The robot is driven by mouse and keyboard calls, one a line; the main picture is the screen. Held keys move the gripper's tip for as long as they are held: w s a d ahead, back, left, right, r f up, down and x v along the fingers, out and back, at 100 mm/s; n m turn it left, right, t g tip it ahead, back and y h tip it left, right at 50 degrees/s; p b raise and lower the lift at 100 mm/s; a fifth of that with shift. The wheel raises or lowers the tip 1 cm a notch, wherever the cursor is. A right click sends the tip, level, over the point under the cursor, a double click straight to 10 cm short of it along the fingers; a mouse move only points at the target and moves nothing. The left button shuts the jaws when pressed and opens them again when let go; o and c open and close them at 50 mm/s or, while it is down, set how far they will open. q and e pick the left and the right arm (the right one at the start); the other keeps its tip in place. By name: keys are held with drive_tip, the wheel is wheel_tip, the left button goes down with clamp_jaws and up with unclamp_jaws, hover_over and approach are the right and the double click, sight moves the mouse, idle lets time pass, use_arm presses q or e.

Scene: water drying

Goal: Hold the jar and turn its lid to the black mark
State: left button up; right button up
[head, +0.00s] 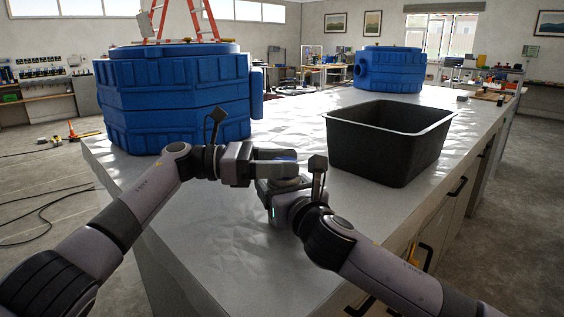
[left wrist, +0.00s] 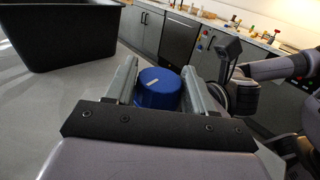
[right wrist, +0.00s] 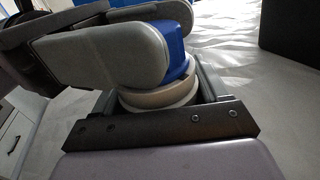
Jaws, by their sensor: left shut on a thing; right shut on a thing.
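The blue lid (left wrist: 158,91) sits between the fingers of my left gripper (left wrist: 160,72), which is shut on it. A short white line shows on the lid's top. The cream jar (right wrist: 158,97) stands under the lid, which also shows in the right wrist view (right wrist: 176,42). My right gripper (right wrist: 162,84) is shut on the jar body, below the left fingers. In the head view, my left gripper (head: 275,163) reaches in from the left above my right gripper (head: 280,186), and they hide most of the jar. I cannot make out the black mark.
A black open bin (head: 388,150) stands on the white counter (head: 215,250) to the right of the grippers. A large blue tank (head: 172,95) stands at the back left, and another blue tank (head: 388,68) farther back. The counter's front left is clear.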

use_arm(q)
drive_tip(key=o, duration=1)
drive_tip(key=shift+c, duration=0.2)
drive_tip(key=shift+a, duration=0.1)
drive_tip(key=a, duration=1.2)
